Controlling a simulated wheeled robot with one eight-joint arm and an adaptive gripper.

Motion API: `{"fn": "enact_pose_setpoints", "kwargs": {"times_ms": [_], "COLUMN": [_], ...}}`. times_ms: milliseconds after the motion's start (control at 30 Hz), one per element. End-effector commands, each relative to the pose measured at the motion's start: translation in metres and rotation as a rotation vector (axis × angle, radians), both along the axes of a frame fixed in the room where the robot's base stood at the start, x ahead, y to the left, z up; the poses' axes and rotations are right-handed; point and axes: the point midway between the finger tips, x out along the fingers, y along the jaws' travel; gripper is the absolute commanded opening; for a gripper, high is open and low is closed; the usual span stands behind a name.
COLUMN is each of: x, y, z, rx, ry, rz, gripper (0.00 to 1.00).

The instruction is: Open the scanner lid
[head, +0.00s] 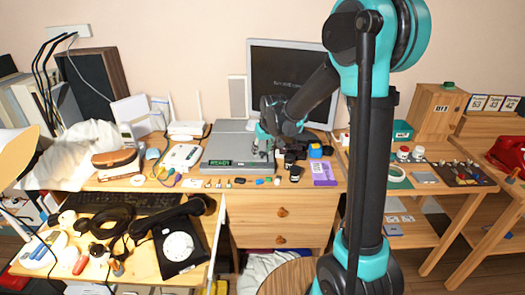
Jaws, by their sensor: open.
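The scanner (222,150) is a flat grey box on the desk, with a small lit green display (218,164) on its front edge. Its lid looks flat and down over the body. My gripper (262,152) is low over the right part of the scanner, fingers pointing down, open. It is small in the view and I cannot tell whether its fingers touch the lid. My gripper and wrist hide the scanner's back right part.
A monitor (290,80) stands behind the scanner. A white router (187,128) and a pale device (180,156) are to its left. Several small items line the desk's front edge. A purple packet (323,172) lies right. A black dial phone (179,245) sits lower left.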

Motion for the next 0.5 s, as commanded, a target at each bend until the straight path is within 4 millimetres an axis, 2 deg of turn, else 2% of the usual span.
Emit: {"fn": "enact_pose_setpoints", "kwargs": {"times_ms": [167, 500], "x": [0.0000, 0.0000], "y": [0.0000, 0.0000], "z": [0.0001, 0.0002], "rx": [0.000, 0.000], "ry": [0.000, 0.000], "rz": [0.000, 0.000], "gripper": [0.41, 0.00]}}
